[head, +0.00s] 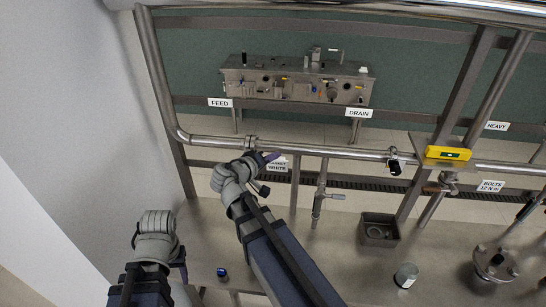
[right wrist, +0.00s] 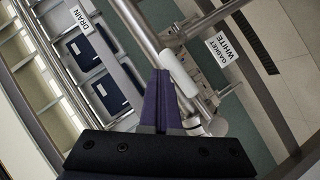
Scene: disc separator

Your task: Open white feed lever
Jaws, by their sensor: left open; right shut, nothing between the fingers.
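A white cylindrical handle (right wrist: 180,72), which looks like the white lever, lies beside a steel pipe in the right wrist view. My right gripper (right wrist: 163,85) is shut and empty, with its purple fingers right beside this handle. I cannot tell whether they touch it. In the head view my right gripper (head: 271,157) is at the horizontal pipe, by the gasket white label (head: 279,166), and the white handle is not clearly seen there. My left gripper (head: 183,271) is open and empty, low at the left over the bench's left end.
The steel pipe (head: 325,151) crosses above the bench. A valve with a yellow box (head: 448,153) is on the right. A dark square tray (head: 379,230), a small jar (head: 405,275) and a blue object (head: 222,272) are on the bench. A fixture panel with feed (head: 220,102) and drain (head: 358,112) labels stands behind.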

